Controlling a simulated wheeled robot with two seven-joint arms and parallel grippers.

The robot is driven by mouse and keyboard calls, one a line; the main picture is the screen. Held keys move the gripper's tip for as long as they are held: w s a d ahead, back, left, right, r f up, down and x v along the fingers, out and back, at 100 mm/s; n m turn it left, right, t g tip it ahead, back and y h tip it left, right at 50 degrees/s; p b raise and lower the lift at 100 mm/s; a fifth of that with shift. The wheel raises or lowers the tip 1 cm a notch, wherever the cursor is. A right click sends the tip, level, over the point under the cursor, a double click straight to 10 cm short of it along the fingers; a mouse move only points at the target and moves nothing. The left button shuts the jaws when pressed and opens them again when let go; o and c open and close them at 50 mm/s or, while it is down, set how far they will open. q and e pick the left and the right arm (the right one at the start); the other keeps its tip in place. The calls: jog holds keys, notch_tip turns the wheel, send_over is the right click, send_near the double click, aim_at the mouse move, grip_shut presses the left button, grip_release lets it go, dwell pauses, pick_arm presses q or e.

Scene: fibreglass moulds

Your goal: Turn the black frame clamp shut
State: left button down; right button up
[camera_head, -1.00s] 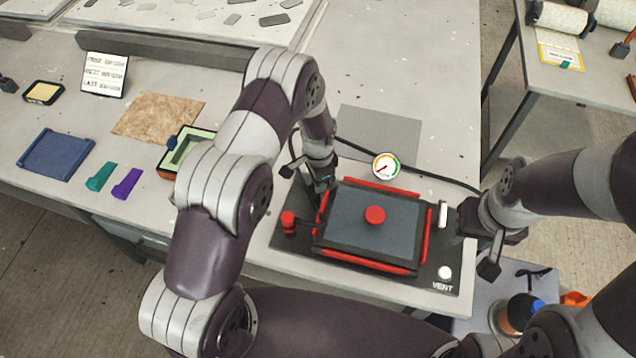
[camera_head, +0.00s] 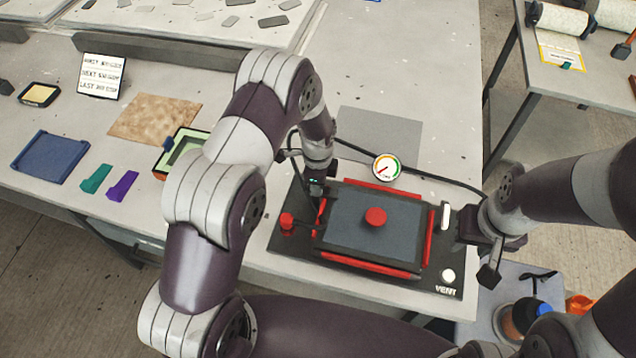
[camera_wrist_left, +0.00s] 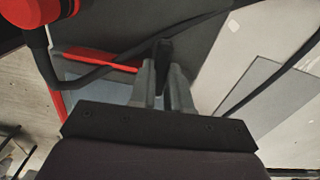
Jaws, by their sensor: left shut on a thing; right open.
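My left gripper (camera_head: 316,190) is at the far left corner of the dark press plate (camera_head: 360,232), reaching down beside its red left edge. In the left wrist view its two grey fingers (camera_wrist_left: 165,80) are shut on a small black piece, which looks like the black frame clamp (camera_wrist_left: 162,50). The clamp's full shape and angle are hidden by the fingers; in the head view it is mostly covered by the gripper. My right gripper (camera_head: 478,250) is open and empty at the right side of the black base (camera_head: 300,246).
A red fitting (camera_head: 287,220) with a black hose stands close left of my left gripper. A gauge (camera_head: 386,167) is behind. A white vent button (camera_head: 448,276) is at front right.

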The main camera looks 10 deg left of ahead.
pick_arm(q)
jog(key=shift+w+r, duration=0.1)
dwell(0.3)
jog(key=c, duration=1.3)
grip_release()
jog(key=shift+o, duration=1.1)
jog(key=shift+a, duration=0.1)
jog(key=shift+r, duration=0.25)
notch_tip(320, 180, up, 12)
jog(key=b, duration=0.3)
